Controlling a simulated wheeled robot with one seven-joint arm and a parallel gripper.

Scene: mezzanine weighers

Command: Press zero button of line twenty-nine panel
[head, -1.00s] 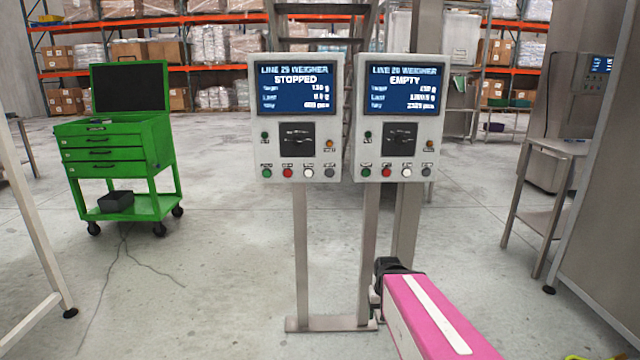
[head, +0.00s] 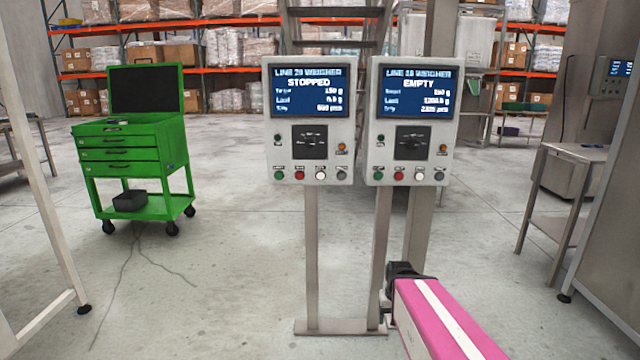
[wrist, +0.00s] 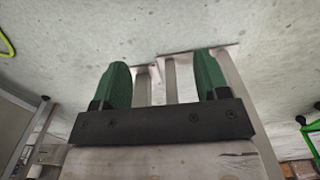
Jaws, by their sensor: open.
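The left panel (head: 309,120) appears to read LINE 29 WEIGHER, with STOPPED on its blue screen. Along its bottom edge sit a green button (head: 279,175), a red button (head: 299,175), a white button (head: 320,175) and a grey button (head: 341,175). Their labels are too small to read. A black selector plate (head: 310,140) sits above them. My gripper (wrist: 166,78) shows in the wrist view with two green fingers apart and nothing between them, facing the floor and post feet. In the head view my pink arm is low right, well below the panels; the fingers cannot be made out there.
A similar panel (head: 412,120) reading EMPTY stands close on the right, its line number unclear. Steel posts (head: 312,260) rise from a floor plate. A green tool cart (head: 131,160) stands left, a steel table (head: 563,165) right. Open floor lies between.

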